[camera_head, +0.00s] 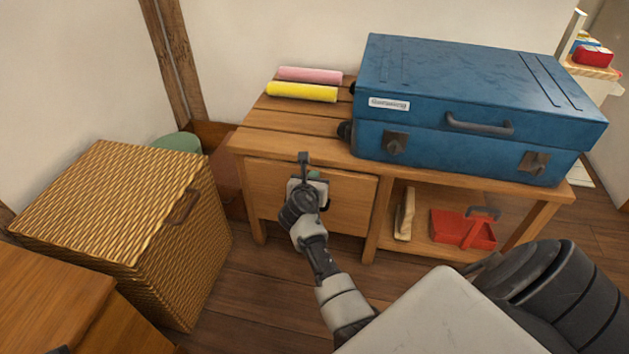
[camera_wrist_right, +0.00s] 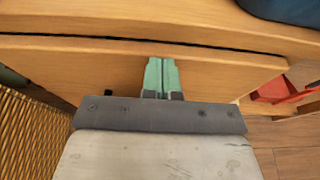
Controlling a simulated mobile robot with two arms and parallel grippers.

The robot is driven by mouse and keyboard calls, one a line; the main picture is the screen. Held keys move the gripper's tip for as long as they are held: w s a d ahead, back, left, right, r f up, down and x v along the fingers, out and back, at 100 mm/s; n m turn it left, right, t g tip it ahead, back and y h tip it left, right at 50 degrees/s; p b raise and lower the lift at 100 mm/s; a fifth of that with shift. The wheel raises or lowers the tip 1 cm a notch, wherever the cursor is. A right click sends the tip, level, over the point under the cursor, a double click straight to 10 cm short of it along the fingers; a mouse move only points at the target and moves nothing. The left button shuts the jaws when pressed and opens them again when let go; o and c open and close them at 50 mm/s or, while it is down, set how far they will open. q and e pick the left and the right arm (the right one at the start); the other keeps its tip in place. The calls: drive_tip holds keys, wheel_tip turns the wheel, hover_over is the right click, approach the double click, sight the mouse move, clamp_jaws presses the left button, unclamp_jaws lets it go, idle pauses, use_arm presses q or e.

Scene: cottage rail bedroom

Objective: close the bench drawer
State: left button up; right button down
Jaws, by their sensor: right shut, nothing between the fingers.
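The wooden bench (camera_head: 262,128) stands against the wall. Its drawer (camera_head: 267,190) is on the left side under the top. In the head view the drawer front looks about level with the bench frame. In the right wrist view a narrow dark gap runs above the drawer front (camera_wrist_right: 220,75). My right gripper (camera_head: 314,175) is at the middle of the drawer front. Its green fingers (camera_wrist_right: 161,76) are together, empty, and point at the wood; I cannot tell whether they touch it. My gripper and wrist hide part of the front. My left gripper is out of view.
A blue suitcase (camera_head: 455,95) and pink and yellow rolls (camera_head: 303,92) lie on the bench. A red dustpan (camera_head: 461,229) and a brush (camera_head: 404,214) are on its lower shelf. A wicker hamper (camera_head: 115,195) stands left, with floor between it and the bench.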

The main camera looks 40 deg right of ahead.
drive_tip(key=shift+w+d, duration=0.2)
drive_tip(key=shift+d, duration=0.05)
